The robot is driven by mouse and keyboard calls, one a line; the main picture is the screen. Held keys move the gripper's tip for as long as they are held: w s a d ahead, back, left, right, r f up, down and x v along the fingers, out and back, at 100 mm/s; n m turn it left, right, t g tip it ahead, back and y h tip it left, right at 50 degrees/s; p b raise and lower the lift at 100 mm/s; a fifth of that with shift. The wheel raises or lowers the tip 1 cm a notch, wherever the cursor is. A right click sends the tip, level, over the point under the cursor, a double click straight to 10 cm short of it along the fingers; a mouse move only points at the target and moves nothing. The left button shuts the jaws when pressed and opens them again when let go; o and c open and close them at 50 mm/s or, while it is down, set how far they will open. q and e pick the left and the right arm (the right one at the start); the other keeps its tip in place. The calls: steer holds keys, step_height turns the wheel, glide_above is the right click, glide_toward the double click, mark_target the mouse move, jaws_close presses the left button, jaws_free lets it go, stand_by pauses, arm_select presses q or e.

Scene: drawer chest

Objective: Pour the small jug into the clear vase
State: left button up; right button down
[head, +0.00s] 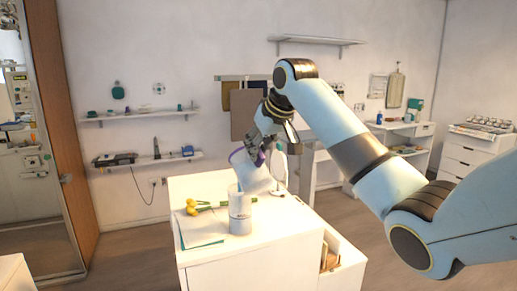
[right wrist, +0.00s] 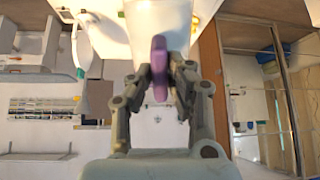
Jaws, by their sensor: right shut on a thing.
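My right gripper (head: 262,150) is shut on the purple handle (right wrist: 158,68) of the small jug. The jug (head: 254,176) is white and held tilted in the air above the chest top; its pale body also shows in the right wrist view (right wrist: 158,20). The clear vase (head: 239,214) stands upright on the chest, just below the jug, and looks pale grey in its lower part. The jug overlaps the vase's top in the head view, so I cannot tell whether they touch. Any liquid is too small to see. My left gripper is out of view.
The white drawer chest (head: 205,262) has an open drawer (head: 345,262) at its right. Yellow flowers (head: 194,207) lie left of the vase, near a flat sheet (head: 200,232). A white oval object (head: 279,168) stands behind, at the right. The chest's front top is clear.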

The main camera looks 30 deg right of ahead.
steer(key=shift+w+r+g, duration=0.15)
steer(key=shift+w+g, duration=0.45)
steer(key=shift+g, duration=0.1)
stand_by(2.8)
